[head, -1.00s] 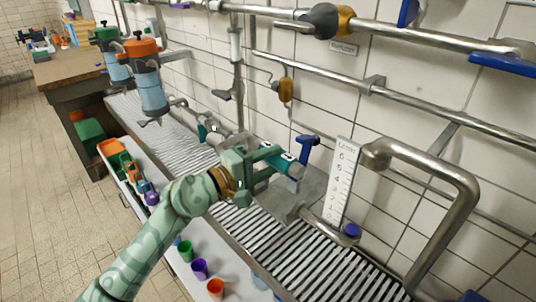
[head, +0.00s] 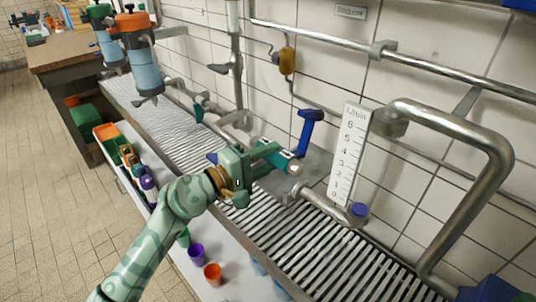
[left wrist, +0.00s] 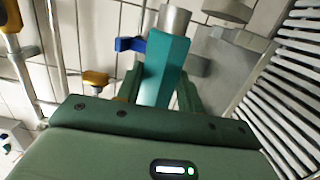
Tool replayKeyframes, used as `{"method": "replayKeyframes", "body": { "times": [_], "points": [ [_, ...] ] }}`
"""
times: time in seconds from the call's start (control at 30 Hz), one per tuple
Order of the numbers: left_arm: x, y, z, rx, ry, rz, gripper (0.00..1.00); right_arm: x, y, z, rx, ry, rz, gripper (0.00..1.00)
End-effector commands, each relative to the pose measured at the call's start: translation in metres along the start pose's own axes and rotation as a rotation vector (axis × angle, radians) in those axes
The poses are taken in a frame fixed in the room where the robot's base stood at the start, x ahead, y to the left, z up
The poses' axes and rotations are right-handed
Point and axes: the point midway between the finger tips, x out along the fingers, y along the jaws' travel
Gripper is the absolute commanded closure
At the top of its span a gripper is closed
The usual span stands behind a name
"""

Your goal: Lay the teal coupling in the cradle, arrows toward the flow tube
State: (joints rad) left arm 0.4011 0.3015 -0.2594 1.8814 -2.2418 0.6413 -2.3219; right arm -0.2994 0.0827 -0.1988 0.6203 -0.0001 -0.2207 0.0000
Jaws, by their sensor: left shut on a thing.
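My left gripper (head: 256,168) is shut on the teal coupling (head: 270,150), which has pale markings near its far end. The coupling's teal body (left wrist: 164,72) and a grey metal end show ahead of the jaws in the left wrist view. In the head view it is just in front of a grey plate (head: 318,160) above the grating. I cannot tell whether it touches anything there, and the cradle is not clearly distinguishable. The flow tube's white scale (head: 349,150), marked L/min, stands to the right. The arrow direction is too small to read. My right gripper is not in view.
A blue handle (head: 308,130) rises just behind the coupling. A bent metal pipe (head: 470,170) is at the right. Purple (head: 196,254) and orange (head: 212,275) cups stand on the white shelf in front. The slatted grating (head: 310,245) is clear to the right.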

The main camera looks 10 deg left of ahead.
Motion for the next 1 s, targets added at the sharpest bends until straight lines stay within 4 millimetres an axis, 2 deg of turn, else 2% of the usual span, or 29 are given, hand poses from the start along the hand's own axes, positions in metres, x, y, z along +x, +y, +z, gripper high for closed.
{"method": "replayKeyframes", "body": {
  "times": [0.03,0.43,0.87,0.9,1.0],
  "points": [
    [0.0,-0.008,-0.001,-0.002,0.001,0.0,1.0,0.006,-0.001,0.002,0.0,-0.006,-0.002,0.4],
    [0.0,-0.039,-0.002,0.001,0.001,0.0,1.0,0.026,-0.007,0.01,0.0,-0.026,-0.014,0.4],
    [0.0,-0.044,-0.002,0.003,0.003,0.002,1.0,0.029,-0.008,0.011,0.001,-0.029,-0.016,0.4],
    [0.0,-0.044,-0.002,0.003,0.003,0.002,0.6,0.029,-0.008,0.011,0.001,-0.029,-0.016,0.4],
    [0.0,-0.044,-0.002,0.003,0.003,0.002,0.37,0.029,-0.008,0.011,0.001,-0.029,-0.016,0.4]
  ]
}}
